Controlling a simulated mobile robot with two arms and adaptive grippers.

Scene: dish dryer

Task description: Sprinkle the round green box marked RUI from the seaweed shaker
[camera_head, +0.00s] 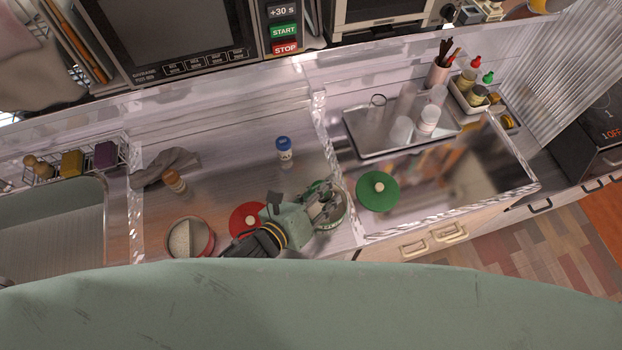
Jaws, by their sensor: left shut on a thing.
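The round green box (333,222) stands on the counter in the middle, partly covered by my left gripper; its marking cannot be read. My left gripper (325,204) is shut on the box at its rim. A green lid with a pale knob (377,191) lies apart, to the right of the box. A blue-capped shaker (285,151) stands upright behind the box. A brown-capped shaker (174,182) stands farther left. Their labels are too small to tell which is the seaweed one. My right gripper is not in view.
A red round box (206,240) with pale contents and a red lid (243,217) are left of my gripper. A grey cloth (168,166) lies behind. A metal tray (372,146) with glasses and a caddy (473,103) of bottles stand right. Counter around the blue-capped shaker is clear.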

